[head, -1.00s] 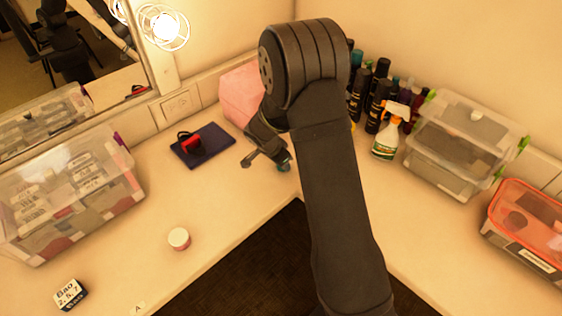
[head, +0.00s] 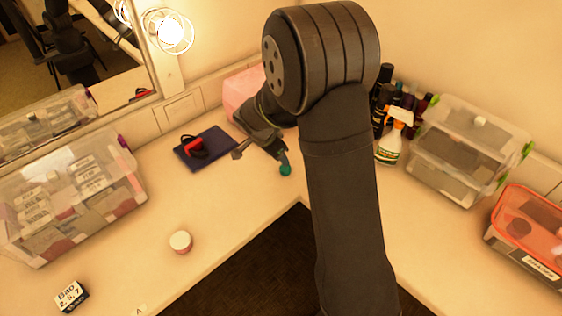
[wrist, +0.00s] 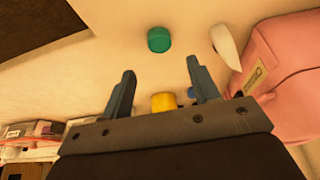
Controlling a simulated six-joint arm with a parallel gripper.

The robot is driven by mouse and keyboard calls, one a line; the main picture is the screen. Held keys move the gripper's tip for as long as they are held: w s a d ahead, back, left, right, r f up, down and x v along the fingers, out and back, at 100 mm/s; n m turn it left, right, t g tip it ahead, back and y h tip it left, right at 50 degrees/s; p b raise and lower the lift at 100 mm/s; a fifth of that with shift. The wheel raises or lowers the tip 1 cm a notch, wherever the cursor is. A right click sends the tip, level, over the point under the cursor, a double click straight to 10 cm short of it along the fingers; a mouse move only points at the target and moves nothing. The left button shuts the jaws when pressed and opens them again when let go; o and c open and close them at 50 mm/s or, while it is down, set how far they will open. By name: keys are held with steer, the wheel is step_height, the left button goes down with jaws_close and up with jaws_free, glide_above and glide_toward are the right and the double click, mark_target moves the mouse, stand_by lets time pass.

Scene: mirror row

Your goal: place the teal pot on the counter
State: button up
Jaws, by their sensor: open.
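The teal pot (wrist: 159,39) stands on the pale counter (wrist: 120,62) in the wrist view, beyond my fingertips and roughly centred ahead of them. It also shows in the head view (head: 285,170), small, right beside my gripper (head: 262,154), which partly hides the area around it. My gripper (wrist: 163,82) is open and empty in the wrist view, with its two fingers apart. The pot is outside the jaws and appears to rest on the counter.
A yellow item (wrist: 163,102) shows between my finger bases. A pink bag (wrist: 280,65) and a white object (wrist: 225,46) are close by on the right. Bottles (head: 392,108), clear bins (head: 465,150) and a dark mat (head: 207,147) surround the arm. The counter's front edge is near.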

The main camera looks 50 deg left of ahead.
mark_target(285, 168)
steer(key=v, duration=0.3)
steer(key=shift+s+r, duration=0.1)
steer(key=shift+r, duration=0.15)
steer(key=x, duration=1.2)
steer(key=shift+r, duration=1.35)
